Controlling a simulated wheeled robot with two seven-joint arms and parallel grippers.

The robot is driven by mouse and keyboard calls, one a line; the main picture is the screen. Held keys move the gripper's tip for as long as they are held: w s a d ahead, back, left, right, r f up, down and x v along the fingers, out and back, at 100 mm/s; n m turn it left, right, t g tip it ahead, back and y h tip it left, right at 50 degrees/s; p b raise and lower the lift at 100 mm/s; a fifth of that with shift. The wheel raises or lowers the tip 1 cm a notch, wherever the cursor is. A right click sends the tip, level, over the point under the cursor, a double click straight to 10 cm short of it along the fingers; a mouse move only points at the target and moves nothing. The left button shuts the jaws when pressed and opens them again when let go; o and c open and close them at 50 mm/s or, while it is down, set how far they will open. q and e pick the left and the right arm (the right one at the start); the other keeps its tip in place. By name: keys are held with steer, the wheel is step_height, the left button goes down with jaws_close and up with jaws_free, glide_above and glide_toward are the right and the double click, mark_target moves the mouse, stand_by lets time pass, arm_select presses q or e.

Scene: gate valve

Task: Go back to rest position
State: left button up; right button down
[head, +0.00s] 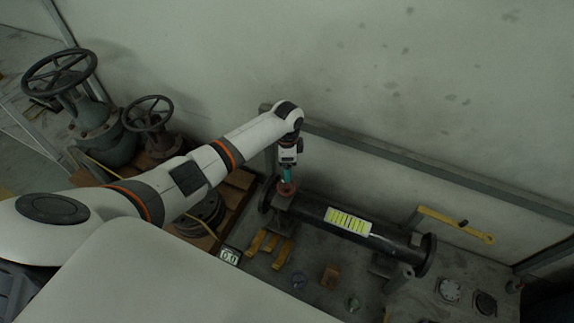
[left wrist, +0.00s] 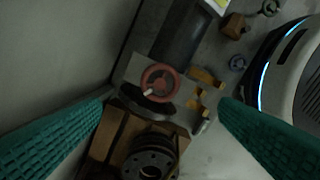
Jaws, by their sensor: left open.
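My left arm comes in from the left, and its gripper (head: 288,174) points down over a small red handwheel (head: 287,188) at the left end of a black pipe (head: 395,240). In the left wrist view the green fingers of my left gripper (left wrist: 163,106) are wide apart. The red handwheel (left wrist: 160,70) lies beyond and between them, and nothing is held. From these frames I cannot tell how large the gap to the wheel is. My right gripper is not in view.
Two large dark handwheel valves (head: 60,72) stand at the back left beside the wall. Yellow brackets (head: 283,254) and small parts lie on the floor before the pipe. A yellow wrench-like bar (head: 455,223) is at the right. A rail (head: 420,163) runs along the wall.

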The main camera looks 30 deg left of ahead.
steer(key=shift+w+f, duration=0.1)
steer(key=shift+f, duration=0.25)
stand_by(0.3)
